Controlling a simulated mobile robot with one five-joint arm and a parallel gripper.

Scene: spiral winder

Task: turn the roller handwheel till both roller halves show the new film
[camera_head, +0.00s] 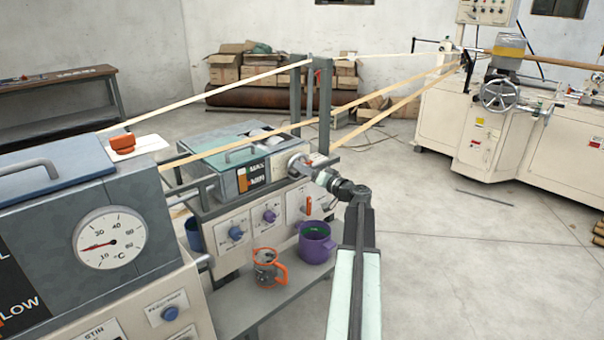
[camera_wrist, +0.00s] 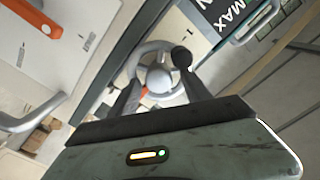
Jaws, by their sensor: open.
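The roller handwheel (camera_head: 297,163) is a small pale wheel on the side of the middle machine (camera_head: 219,161). In the wrist view the handwheel (camera_wrist: 158,78) shows a grey rim, a round hub and a dark knob at its upper right. My gripper (camera_head: 318,174) is at the wheel, at the end of my arm. In the wrist view my gripper (camera_wrist: 159,82) is open, its dark fingers on either side of the hub, the right one close to the knob. I cannot tell whether they touch. The roller halves and their film are not clearly visible.
Pale strips (camera_head: 235,142) run across from the near left to the large machine (camera_head: 450,125) at the right. A purple pot (camera_head: 316,248) and an orange-handled mug (camera_head: 266,272) stand on the shelf below. A dial unit (camera_head: 110,238) stands at the near left.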

